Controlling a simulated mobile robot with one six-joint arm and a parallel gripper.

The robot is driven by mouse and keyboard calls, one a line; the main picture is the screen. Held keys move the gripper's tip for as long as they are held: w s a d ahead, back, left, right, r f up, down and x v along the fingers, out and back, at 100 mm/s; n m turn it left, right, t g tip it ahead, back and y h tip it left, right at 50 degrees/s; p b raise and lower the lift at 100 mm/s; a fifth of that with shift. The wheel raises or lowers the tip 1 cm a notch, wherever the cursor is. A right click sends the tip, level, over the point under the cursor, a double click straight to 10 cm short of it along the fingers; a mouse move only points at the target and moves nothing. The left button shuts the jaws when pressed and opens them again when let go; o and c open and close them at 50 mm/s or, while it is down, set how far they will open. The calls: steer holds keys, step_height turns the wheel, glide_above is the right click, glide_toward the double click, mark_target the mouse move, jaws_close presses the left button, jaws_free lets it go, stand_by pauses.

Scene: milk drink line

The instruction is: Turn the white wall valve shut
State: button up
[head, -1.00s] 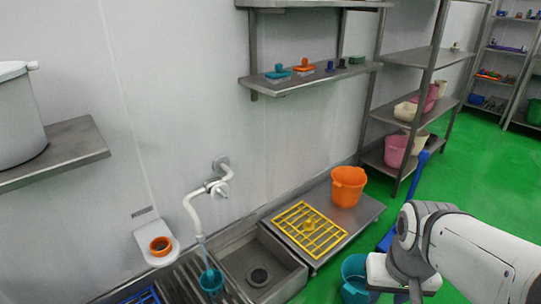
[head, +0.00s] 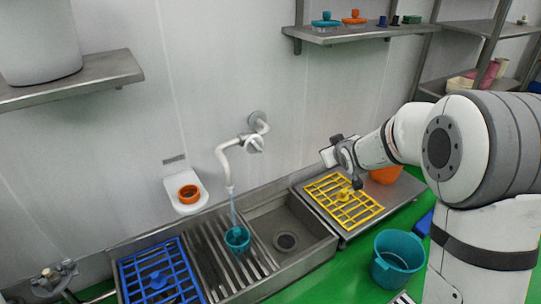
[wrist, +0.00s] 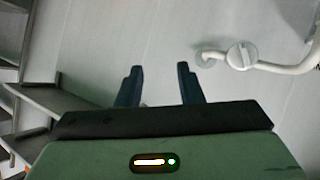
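The white wall valve (head: 254,144) sits on the white bent pipe coming out of the wall, in the middle of the head view. It also shows at the upper right of the wrist view (wrist: 242,55). A thin stream of water runs from the spout into a teal cup (head: 237,238) on the drain grate. My gripper (head: 346,164) is to the right of the valve, over the yellow rack and apart from the valve. In the wrist view its two dark fingers (wrist: 158,72) are spread with nothing between them.
A steel sink (head: 284,240) with a drain lies below the valve. A yellow rack (head: 343,200) and an orange bucket (head: 386,174) are at right. A blue rack (head: 158,278) is at left. A wall shelf (head: 350,33) hangs above. A teal bucket (head: 398,257) is on the floor.

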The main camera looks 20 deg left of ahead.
steer(key=w+a+f+n+y+b, duration=0.35)
steer(key=a+f, duration=0.35)
steer(key=a, duration=0.3)
steer(key=n+y+b, duration=0.2)
steer(key=n+y, duration=0.2)
steer(key=y, duration=0.2)
glide_toward(258, 149)
steer(key=a, duration=0.1)
steer(key=b+x, duration=0.2)
steer(key=x, duration=0.4)
steer(key=shift+w+d, duration=0.15)
steer(key=shift+w, duration=0.05)
steer(key=shift+x, duration=0.95)
steer(key=shift+r, duration=0.15)
steer(key=shift+c, duration=0.4)
jaws_close()
